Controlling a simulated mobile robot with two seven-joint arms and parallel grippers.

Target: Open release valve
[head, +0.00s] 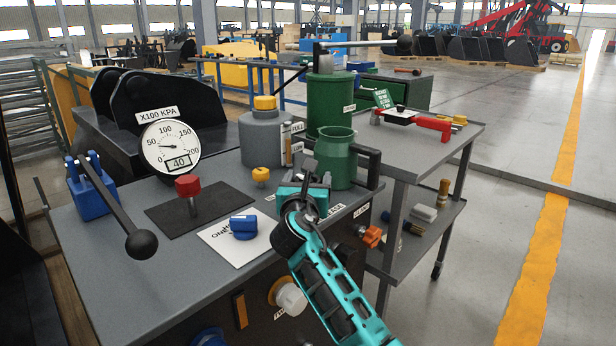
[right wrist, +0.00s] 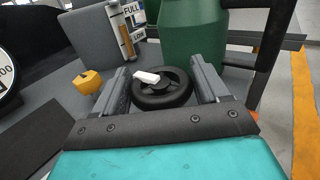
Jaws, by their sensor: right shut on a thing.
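A black round valve wheel (right wrist: 162,99) with a white pointer-like piece on top sits between the fingers of my right gripper (right wrist: 159,72) in the right wrist view. The gripper is shut on it. In the head view my right gripper (head: 314,181) reaches down to the cabinet top in front of the green jug and mostly hides the wheel. A partly covered label (head: 336,211) lies beside it on the cabinet's front edge. My left gripper is not in view.
A green jug (head: 337,158) stands close behind my right gripper, with a grey bottle (head: 262,137) to its left. A gauge (head: 170,147), red knob (head: 189,186), blue knob (head: 243,227), yellow knob (head: 261,175) and long black-ball lever (head: 141,244) occupy the cabinet top.

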